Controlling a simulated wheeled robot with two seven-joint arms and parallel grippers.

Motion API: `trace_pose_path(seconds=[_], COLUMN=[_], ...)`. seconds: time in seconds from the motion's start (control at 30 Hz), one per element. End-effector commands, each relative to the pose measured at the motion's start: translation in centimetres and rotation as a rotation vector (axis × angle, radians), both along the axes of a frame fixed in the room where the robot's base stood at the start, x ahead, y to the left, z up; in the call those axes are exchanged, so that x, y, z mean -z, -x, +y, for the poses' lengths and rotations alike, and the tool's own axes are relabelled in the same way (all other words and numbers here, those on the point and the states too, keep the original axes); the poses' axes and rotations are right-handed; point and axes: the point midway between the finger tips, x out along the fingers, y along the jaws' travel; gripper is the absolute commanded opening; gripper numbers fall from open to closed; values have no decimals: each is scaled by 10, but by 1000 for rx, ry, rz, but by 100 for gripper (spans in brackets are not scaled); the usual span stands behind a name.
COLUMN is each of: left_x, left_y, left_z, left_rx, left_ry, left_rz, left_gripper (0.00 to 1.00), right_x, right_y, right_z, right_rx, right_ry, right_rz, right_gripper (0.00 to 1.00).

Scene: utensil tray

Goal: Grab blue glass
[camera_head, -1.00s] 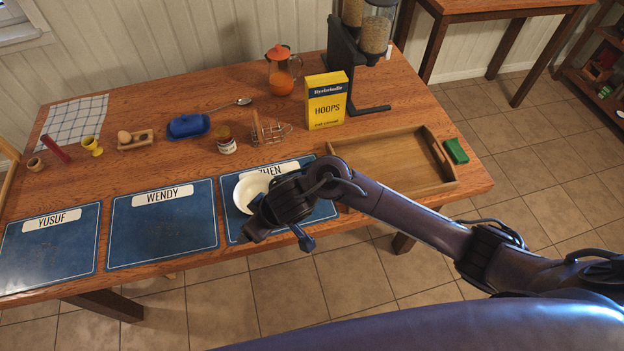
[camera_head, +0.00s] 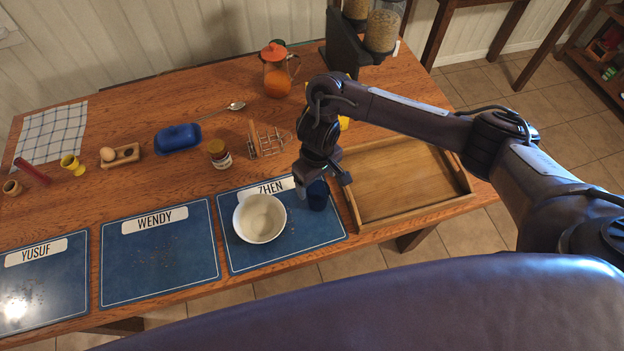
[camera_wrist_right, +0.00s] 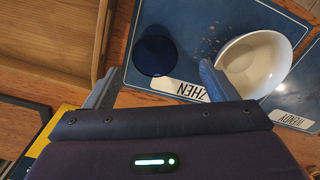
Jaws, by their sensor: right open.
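The blue glass (camera_head: 318,195) stands on the ZHEN placemat, to the right of the white bowl. It is dark blue, and the right gripper partly covers it in the head view. In the right wrist view the glass (camera_wrist_right: 154,52) shows from above as a dark round shape, ahead of and between the two fingers. My right gripper (camera_head: 322,184) is open, with its fingertips (camera_wrist_right: 153,80) apart and nothing between them; it is above the glass's near area. Whether it touches the glass cannot be told. My left gripper is not in view.
The white bowl (camera_head: 260,217) sits on the ZHEN placemat (camera_head: 300,252), close to the right gripper. A wooden tray (camera_head: 415,214) lies to the right. A jar (camera_head: 219,154), toast rack (camera_head: 270,141) and juice jug (camera_head: 277,75) stand farther back.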

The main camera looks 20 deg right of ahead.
Motion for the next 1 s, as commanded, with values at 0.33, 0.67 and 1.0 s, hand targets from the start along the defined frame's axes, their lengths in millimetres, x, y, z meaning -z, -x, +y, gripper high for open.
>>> trace_pose_path(seconds=[0.33,0.67,1.0], left_x=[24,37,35], left_y=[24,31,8], left_z=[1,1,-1], left_rx=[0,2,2], left_ry=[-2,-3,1], left_rz=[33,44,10], left_gripper=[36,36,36], right_x=[36,75,78], right_y=[0,-2,-2], right_z=[-2,-6,-5], right_rx=[5,4,2], right_ry=[1,4,3], right_rz=[5,3,2], right_gripper=[79,79,71])
